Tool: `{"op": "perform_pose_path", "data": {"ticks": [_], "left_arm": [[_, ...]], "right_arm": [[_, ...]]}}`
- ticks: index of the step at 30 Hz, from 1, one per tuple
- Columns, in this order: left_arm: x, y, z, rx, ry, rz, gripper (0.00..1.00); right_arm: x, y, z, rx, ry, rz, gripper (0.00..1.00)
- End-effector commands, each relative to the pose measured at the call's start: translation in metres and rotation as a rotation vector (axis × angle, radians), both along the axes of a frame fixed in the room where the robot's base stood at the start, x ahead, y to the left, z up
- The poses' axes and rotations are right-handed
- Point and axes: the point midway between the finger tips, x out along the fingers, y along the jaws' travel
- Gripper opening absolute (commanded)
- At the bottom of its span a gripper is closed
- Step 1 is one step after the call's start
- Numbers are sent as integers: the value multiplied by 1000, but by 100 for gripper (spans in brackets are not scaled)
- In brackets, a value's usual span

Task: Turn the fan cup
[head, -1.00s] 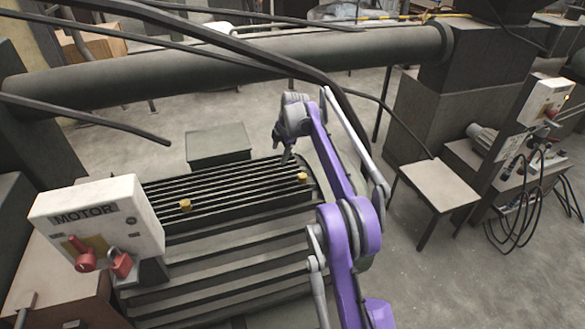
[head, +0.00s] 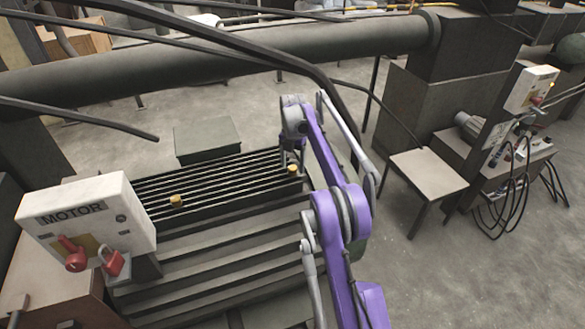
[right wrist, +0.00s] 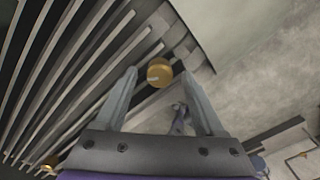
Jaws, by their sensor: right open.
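Two small brass cups stand on the ribbed dark motor housing (head: 225,225). The right brass cup (head: 293,169) is near the right end of the fins. The left brass cup (head: 176,202) sits near their left end. No label shows which is the fan cup. My right gripper (head: 291,158) is open over the right brass cup. In the right wrist view that cup (right wrist: 160,73) appears between the two spread fingertips, with a gap on each side. The other cup (right wrist: 50,163) shows at lower left there. My left gripper is not in view.
A white MOTOR switch box (head: 85,225) with a red handle and red padlock stands at the left. A thick pipe (head: 220,75) and dark cables cross behind and above the housing.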

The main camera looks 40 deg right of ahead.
Motion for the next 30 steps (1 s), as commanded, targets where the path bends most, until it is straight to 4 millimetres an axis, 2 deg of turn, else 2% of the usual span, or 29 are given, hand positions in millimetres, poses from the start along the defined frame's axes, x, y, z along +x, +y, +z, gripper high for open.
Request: {"op": "perform_pose_path", "data": {"ticks": [4, 13, 14, 25, 30], "left_arm": [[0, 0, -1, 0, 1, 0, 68], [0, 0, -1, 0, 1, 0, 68], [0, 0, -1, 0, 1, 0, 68], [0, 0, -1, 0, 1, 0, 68], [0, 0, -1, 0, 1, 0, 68]], "right_arm": [[0, 0, -11, 0, -1, 0, 71], [0, 0, -13, 0, -1, 0, 71], [0, 0, -13, 0, -1, 0, 67], [0, 0, -13, 0, -1, 0, 1], [0, 0, -13, 0, -1, -2, 0]]}}
